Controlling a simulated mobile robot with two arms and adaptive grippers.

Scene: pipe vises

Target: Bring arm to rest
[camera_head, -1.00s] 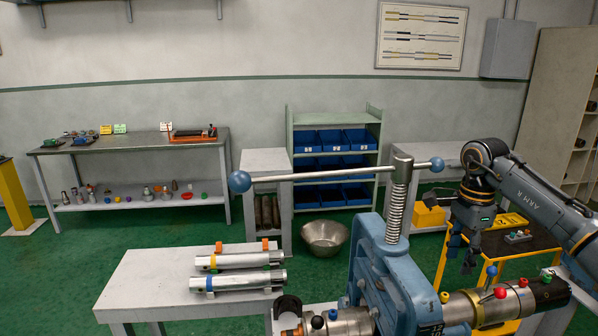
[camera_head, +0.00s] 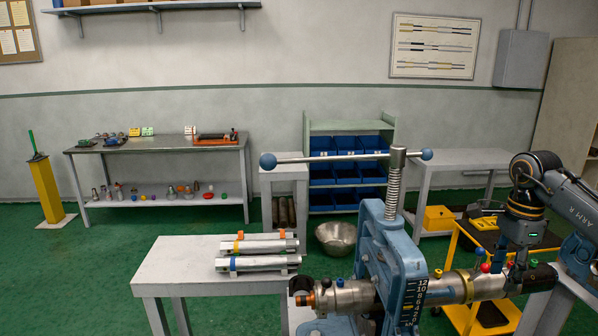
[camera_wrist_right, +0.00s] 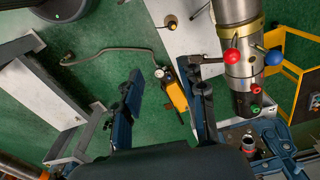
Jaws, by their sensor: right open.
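My right gripper (camera_head: 513,268) hangs fingers down at the right of the head view, next to the right end of the clamped pipe assembly (camera_head: 462,286). In the right wrist view my right gripper (camera_wrist_right: 165,98) has its two dark blue fingers wide apart, with nothing between them but floor and a yellow item (camera_wrist_right: 175,97) lower down. The pipe assembly (camera_wrist_right: 240,60), with red, blue and green knobs, lies just right of the fingers; whether they touch is unclear. My left gripper is out of view. The blue pipe vise (camera_head: 385,245) stands in the middle foreground.
A grey bench (camera_head: 185,262) with two silver pipes (camera_head: 258,263) stands left of the vise. A yellow-framed cart (camera_head: 468,240) is under my right arm. A metal basin (camera_head: 336,238) stands on the floor before blue bins (camera_head: 335,172). Green floor (camera_head: 110,245) is clear at left.

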